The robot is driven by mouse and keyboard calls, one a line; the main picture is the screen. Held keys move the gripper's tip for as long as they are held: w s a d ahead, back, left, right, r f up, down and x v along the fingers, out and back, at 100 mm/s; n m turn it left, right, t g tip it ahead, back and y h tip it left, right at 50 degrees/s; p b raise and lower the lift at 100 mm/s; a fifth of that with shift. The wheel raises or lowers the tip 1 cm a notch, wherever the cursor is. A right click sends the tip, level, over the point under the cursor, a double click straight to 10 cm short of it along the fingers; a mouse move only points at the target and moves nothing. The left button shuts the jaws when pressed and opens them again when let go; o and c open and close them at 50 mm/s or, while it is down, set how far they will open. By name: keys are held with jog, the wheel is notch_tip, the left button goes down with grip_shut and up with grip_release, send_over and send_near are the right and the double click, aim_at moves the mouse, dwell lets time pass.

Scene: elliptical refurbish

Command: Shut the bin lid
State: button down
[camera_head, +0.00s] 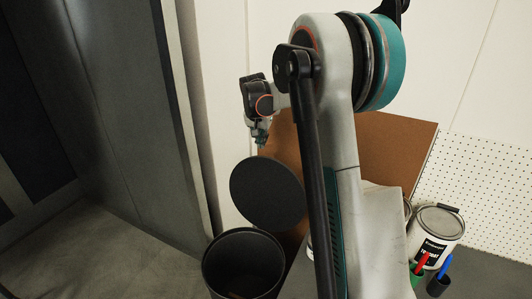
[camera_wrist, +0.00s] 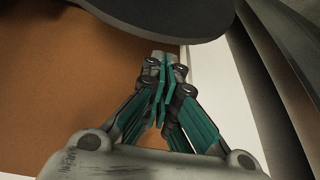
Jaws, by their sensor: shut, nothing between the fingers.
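The black round bin (camera_head: 207,262) stands at the bottom of the head view, its mouth open. Its round dark lid (camera_head: 267,193) is tilted up at the bin's back edge. In the wrist view the lid's rim shows as a dark curved edge along the top (camera_wrist: 165,18). My gripper (camera_head: 262,138) is above and behind the raised lid in the head view. In the wrist view its teal fingers (camera_wrist: 164,62) are shut and empty, with their tips close to the lid's edge. I cannot tell whether they touch it.
A brown board (camera_head: 395,150) leans behind my arm. A paint can (camera_head: 436,228) and red and blue handled items (camera_head: 440,270) stand at the right beside a white pegboard (camera_head: 490,190). A tall grey panel (camera_head: 130,120) rises at the left. Grey floor is clear left of the bin.

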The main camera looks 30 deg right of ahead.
jog(key=w+d+f+m+p, duration=0.1)
jog(key=w+d+f, duration=0.1)
jog(key=d+f, duration=0.35)
notch_tip(320, 180, down, 8)
jog(key=d+b, duration=0.1)
jog(key=b, duration=0.1)
jog(key=shift+s+d+g+h, duration=0.15)
jog(key=shift+d+g+h, duration=0.15)
dwell(0.5)
